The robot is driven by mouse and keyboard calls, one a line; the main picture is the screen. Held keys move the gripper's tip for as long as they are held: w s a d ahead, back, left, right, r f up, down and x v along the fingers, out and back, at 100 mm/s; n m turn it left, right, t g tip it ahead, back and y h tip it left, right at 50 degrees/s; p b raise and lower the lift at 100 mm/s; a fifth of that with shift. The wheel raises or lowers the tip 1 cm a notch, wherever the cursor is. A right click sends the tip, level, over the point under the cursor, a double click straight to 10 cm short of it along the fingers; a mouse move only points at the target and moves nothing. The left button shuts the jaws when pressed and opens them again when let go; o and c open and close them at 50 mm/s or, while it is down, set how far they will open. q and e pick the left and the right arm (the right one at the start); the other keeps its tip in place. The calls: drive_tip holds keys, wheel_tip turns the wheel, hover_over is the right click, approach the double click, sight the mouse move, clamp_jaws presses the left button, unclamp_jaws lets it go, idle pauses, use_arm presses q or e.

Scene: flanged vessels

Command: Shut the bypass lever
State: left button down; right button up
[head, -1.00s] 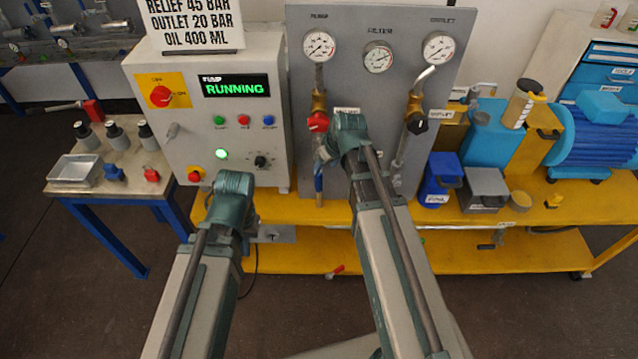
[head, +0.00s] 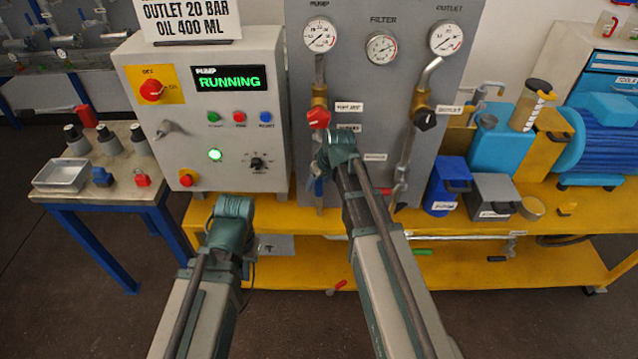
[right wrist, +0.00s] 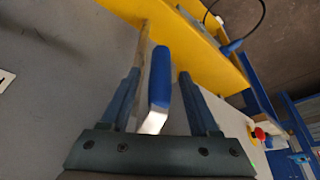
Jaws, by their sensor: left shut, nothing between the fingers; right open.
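The blue-gripped lever (right wrist: 160,78) lies between the two fingers of my open right gripper (right wrist: 159,74) in the right wrist view. Gaps show on both sides of the blue grip, and its bare metal part is near the palm. In the head view the blue lever (head: 318,187) hangs low on the grey panel, partly hidden by my right gripper (head: 328,160). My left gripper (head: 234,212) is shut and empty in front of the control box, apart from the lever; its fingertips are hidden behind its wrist.
A red knob (head: 318,118) sits on the panel just above my right gripper. A black knob (head: 425,119) and a red-handled lever (head: 388,191) are to its right. The control box (head: 210,130) reads RUNNING. A yellow bench (head: 300,262) runs below.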

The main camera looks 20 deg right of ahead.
clamp_jaws()
idle(1.3)
